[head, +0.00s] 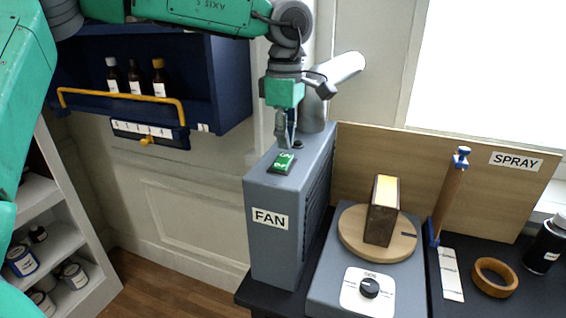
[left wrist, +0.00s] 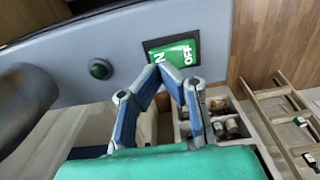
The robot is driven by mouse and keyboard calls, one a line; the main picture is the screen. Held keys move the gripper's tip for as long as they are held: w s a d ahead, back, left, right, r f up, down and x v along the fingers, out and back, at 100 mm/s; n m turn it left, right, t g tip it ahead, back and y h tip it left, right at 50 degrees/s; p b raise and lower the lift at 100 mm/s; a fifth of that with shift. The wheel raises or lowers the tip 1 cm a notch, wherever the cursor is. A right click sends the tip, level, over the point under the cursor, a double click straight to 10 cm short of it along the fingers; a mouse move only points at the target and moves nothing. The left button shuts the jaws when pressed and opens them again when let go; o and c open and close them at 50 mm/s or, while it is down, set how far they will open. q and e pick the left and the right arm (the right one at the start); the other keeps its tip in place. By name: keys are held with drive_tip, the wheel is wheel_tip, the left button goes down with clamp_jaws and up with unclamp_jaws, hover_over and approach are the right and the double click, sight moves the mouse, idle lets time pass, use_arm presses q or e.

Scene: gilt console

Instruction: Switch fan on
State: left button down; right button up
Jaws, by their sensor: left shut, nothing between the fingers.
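The fan (head: 262,245) is a grey box with a FAN label, standing left of the turntable. On its top is a green rocker switch (head: 284,162) marked ON and OFF, which also shows in the left wrist view (left wrist: 178,53). Which side is pressed I cannot tell. A small dark green round button or lamp (left wrist: 101,69) sits beside it. My left gripper (head: 283,143) points down over the fan top, just behind the switch. It is shut and empty; in the left wrist view its fingertips (left wrist: 167,72) appear beside the switch's edge. Contact is unclear. My right gripper is not in view.
A grey pipe (head: 317,112) rises behind the switch, close to my gripper. A wooden turntable (head: 352,238) holds a brown block (head: 382,212). A SPRAY board (head: 400,165) stands behind. A blue cabinet (head: 225,85) with bottles hangs at left.

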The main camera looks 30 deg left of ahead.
sight(285, 155)
use_arm(q)
drive_tip(key=shift+f, duration=1.1)
idle(0.3)
drive_tip(key=shift+r, duration=0.1)
wheel_tip(285, 155, up, 7)
drive_tip(key=p, duration=0.8)
drive_tip(key=shift+p, duration=0.35)
